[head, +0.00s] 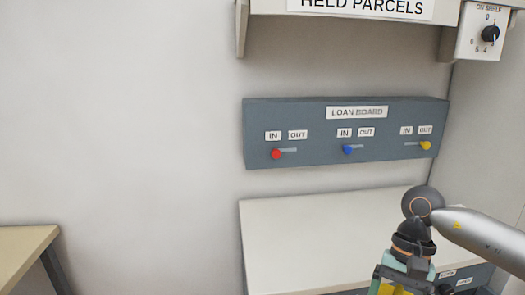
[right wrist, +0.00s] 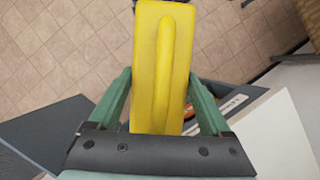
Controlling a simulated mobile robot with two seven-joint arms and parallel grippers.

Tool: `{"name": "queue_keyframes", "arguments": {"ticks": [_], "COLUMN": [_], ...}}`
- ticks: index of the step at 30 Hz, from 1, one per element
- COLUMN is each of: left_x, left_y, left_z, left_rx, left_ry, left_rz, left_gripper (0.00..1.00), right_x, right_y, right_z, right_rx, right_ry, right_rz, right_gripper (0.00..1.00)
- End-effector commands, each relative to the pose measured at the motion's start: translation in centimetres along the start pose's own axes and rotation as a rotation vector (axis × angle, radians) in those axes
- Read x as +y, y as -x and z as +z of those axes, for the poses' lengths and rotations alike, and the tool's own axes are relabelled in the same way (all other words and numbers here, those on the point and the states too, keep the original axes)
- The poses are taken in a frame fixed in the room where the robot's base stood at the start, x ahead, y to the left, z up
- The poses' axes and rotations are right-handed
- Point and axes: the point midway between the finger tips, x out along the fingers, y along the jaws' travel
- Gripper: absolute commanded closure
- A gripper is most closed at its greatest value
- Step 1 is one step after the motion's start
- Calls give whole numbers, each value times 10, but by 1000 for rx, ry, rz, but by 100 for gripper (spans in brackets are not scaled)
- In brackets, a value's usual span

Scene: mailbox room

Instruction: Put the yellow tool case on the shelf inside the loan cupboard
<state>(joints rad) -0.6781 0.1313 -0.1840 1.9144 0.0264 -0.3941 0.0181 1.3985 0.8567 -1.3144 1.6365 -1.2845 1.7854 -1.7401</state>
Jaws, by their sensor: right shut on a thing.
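The yellow tool case (right wrist: 165,70) is held between the two green fingers of my right gripper (right wrist: 159,80) in the right wrist view, with tiled floor below it. In the head view my right gripper (head: 405,272) is at the lower right edge, in front of the white-topped unit, with a bit of the yellow case (head: 393,290) showing at the bottom. I cannot make out the loan cupboard's inside or shelf; the low white-topped unit (head: 310,240) has small labels on its dark front, mostly cut off. My left gripper is out of view.
A grey loan board (head: 345,178) hangs on the wall: its red and blue knobs sit toward IN, its yellow knob (head: 425,146) toward OUT. A held parcels shelf (head: 350,25) and a dial (head: 490,34) are above. A table (head: 25,250) stands at left.

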Motion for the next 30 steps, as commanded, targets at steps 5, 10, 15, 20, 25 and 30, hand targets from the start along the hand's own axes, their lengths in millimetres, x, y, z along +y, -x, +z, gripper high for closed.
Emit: {"name": "queue_keyframes", "arguments": {"ticks": [5, 10, 15, 20, 25, 30], "left_x": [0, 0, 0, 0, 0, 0], "left_y": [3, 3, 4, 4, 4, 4], "left_z": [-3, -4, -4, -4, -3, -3], "left_rx": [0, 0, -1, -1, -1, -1], "left_ry": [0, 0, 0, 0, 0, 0], "left_rz": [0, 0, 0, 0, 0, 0], "left_gripper": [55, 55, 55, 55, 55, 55], "right_x": [-4, -3, -3, -3, -3, -3], "right_y": [-22, -36, -43, -43, -42, -41], "right_z": [13, 19, 21, 21, 21, 20], "right_rx": [2, 4, 1, 0, 4, 7], "right_ry": [295, 468, 534, 539, 535, 534], "right_rz": [121, 192, 217, 218, 218, 218], "right_gripper": [100, 100, 100, 100, 100, 100]}}
